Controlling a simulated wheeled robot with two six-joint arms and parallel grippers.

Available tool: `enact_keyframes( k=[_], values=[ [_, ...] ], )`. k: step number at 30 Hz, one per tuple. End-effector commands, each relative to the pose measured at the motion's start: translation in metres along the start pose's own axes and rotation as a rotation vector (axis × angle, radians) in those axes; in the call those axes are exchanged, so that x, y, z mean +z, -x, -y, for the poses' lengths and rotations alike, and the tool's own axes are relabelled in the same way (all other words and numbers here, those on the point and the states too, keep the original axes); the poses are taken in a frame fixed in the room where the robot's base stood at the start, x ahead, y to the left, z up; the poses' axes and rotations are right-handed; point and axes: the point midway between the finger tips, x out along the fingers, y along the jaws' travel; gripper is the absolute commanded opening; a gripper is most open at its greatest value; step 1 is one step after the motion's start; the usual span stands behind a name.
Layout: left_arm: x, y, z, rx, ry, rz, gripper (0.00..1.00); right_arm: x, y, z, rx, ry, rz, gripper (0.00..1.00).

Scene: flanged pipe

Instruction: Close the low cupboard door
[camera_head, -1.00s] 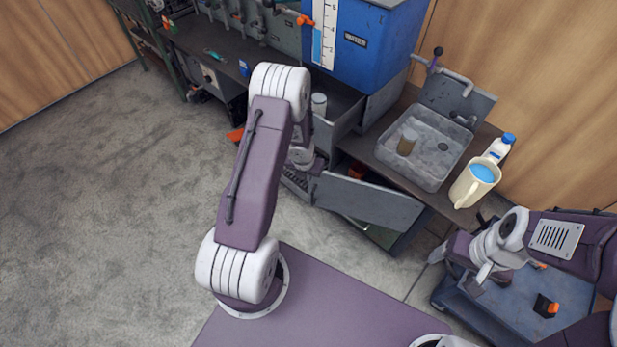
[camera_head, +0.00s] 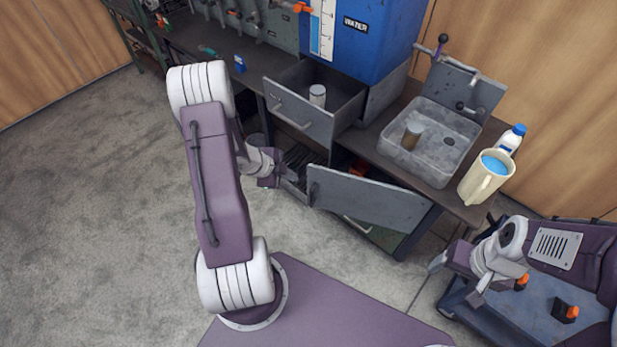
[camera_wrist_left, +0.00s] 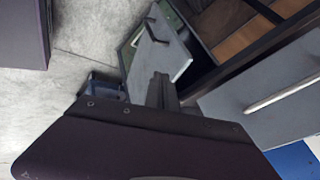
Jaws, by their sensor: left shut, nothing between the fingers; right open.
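The low cupboard door (camera_head: 370,200) is a grey panel under the counter in the head view. It stands open, swung out from the cupboard, with its free edge at the left. My left gripper (camera_head: 292,176) is shut and empty, just left of that free edge; I cannot tell whether it touches. In the left wrist view, my left gripper (camera_wrist_left: 162,90) points at a grey panel with a dark handle (camera_wrist_left: 155,30), which looks like the door. My right gripper (camera_head: 457,280) is open and empty, right of the cupboard, above the blue cart.
An open drawer (camera_head: 300,118) holding a can juts out above the door's left end. A sink (camera_head: 430,150), a cream jug (camera_head: 485,180) and a white bottle (camera_head: 511,140) are on the counter. A blue cart (camera_head: 540,300) stands at the right. The floor at left is clear.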

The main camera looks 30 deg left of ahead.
Motion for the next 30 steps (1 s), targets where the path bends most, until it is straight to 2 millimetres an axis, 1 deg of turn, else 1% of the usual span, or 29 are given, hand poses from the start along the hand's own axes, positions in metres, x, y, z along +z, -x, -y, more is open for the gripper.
enact_keyframes(
  k=[2,5,12,16,18,21,25,30],
  values=[
    [0.000,-0.007,-0.001,0.002,-0.001,-0.001,0.00,0.000,-0.003,0.000,0.000,0.000,-0.001,0.72],
    [0.001,-0.026,-0.002,0.003,-0.003,-0.002,0.00,0.001,-0.012,0.000,0.000,0.000,-0.001,0.72],
    [0.001,-0.080,-0.003,0.004,-0.005,-0.001,0.00,0.003,-0.033,-0.001,0.000,0.000,0.000,0.72],
    [0.001,-0.106,-0.003,0.005,-0.006,-0.001,0.00,0.004,-0.042,-0.001,0.000,0.000,0.000,0.72],
    [-0.001,-0.106,0.014,0.000,-0.008,-0.001,0.00,0.004,-0.035,-0.001,0.000,0.000,0.000,0.72],
    [-0.001,-0.113,0.025,0.002,-0.006,0.000,0.00,0.004,-0.035,-0.001,0.000,0.000,0.000,0.72],
    [-0.001,-0.117,0.034,0.002,-0.006,0.000,0.00,0.004,-0.034,-0.001,0.000,0.000,0.000,0.72],
    [-0.001,-0.118,0.035,0.003,-0.004,0.001,0.00,0.004,-0.034,-0.001,0.000,0.000,0.000,0.72]
  ],
)
